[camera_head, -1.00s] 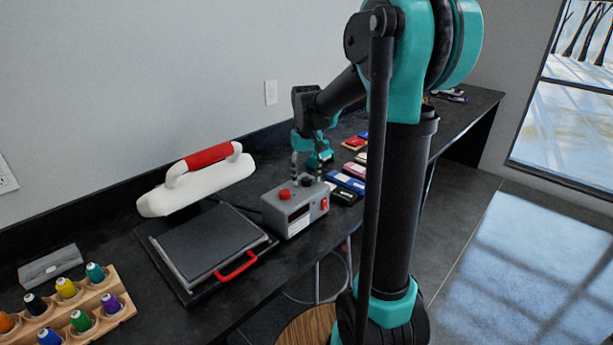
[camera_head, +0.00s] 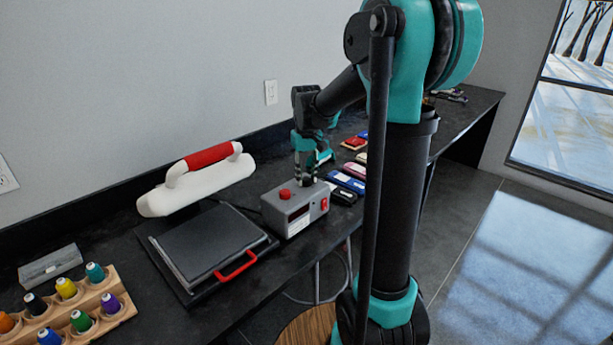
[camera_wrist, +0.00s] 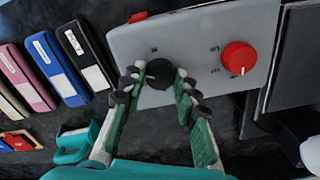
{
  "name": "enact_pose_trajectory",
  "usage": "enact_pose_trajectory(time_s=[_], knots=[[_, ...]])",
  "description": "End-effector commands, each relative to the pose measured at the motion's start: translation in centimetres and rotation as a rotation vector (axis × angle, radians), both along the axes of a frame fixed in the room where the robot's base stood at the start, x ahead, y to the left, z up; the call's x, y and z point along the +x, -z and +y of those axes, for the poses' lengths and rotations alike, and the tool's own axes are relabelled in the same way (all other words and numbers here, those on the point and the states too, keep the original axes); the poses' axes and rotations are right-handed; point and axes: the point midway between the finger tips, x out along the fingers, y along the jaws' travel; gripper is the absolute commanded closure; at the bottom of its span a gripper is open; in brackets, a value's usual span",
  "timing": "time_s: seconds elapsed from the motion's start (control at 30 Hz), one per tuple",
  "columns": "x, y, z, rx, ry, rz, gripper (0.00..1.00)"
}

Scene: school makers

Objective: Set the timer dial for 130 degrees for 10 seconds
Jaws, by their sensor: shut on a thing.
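A grey control box (camera_head: 295,208) stands on the black counter beside the heat press (camera_head: 213,240). It has a red knob (camera_head: 285,194) on top, which also shows in the wrist view (camera_wrist: 238,58), and a black knob (camera_wrist: 159,73) on the same face. My gripper (camera_head: 305,180) points down over the box's right part. In the wrist view its two fingertips (camera_wrist: 157,78) are shut on the black knob, one on each side. The red knob is clear of the fingers. Marks beside the knobs are too small to read. The fingers hide the black knob in the head view.
Several coloured cases (camera_head: 347,182) lie right of the box. A red switch (camera_head: 324,203) is on its front. A wooden rack (camera_head: 115,318) with thread spools stands at the front left. The white press lid (camera_head: 200,190) is raised behind the plate.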

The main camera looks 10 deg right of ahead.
Motion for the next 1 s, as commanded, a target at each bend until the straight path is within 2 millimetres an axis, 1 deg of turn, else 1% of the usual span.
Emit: enact_pose_trajectory(time_s=[0.17, 0.7, 1.0], knots=[[0.01, -0.02, -0.01, 0.000, -0.121, 0.000, 0.99], [0.01, -0.02, -0.01, 0.000, -0.621, 0.000, 0.99], [0.02, -0.03, -0.02, 0.000, -0.836, 0.000, 0.99]])
